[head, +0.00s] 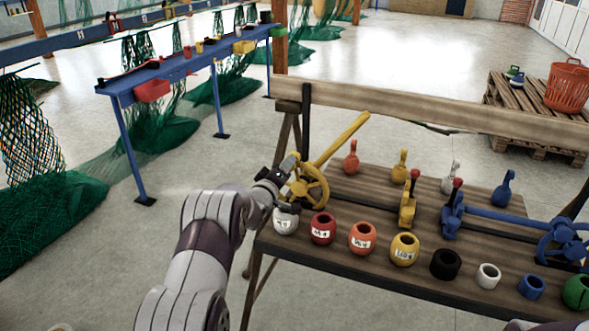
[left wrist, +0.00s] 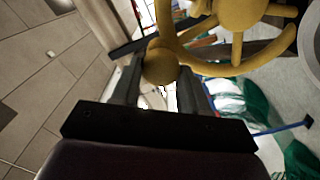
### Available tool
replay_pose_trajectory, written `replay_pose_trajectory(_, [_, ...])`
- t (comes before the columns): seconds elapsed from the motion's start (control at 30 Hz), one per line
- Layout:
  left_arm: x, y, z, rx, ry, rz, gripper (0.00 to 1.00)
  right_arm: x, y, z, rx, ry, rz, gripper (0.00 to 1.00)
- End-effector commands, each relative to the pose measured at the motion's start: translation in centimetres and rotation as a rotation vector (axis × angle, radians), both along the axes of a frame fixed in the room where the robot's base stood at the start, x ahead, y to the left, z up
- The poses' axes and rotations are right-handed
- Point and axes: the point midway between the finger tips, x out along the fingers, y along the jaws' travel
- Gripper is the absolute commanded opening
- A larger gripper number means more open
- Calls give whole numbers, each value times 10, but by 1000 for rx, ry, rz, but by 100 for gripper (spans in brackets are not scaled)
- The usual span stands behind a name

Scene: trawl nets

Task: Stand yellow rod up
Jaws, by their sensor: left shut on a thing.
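The yellow rod (head: 343,136) slants up and to the right from a yellow handwheel (head: 308,188) at the left end of the wooden bench. It is tilted, neither flat nor upright. My left gripper (head: 284,172) is at the upper left of the wheel. In the left wrist view, the handwheel (left wrist: 237,50) fills the top, and its round yellow knob (left wrist: 160,66) sits between the two dark fingers of my left gripper (left wrist: 162,82), which is shut on it. A yellow bracket (head: 407,205) with a red knob stands on the bench, apart from the rod. My right gripper is not in view.
A blue rod (head: 500,215) lies flat between a blue bracket (head: 452,212) and a blue handwheel (head: 563,240). Coloured pots, including a red one (head: 323,227), line the bench's front edge. Several coloured weights stand behind. A wooden rail (head: 440,112) runs along the back.

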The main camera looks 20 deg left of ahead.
Motion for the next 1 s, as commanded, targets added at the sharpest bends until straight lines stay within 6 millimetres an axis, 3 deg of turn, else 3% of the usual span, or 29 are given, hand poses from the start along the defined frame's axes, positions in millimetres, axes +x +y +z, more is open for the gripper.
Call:
replay_pose_trajectory(0.5, [1,44,-20,-430,14,3,0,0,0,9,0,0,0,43])
replay_pose_trajectory(1.0, [2,56,-33,-599,22,2,0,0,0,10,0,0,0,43])
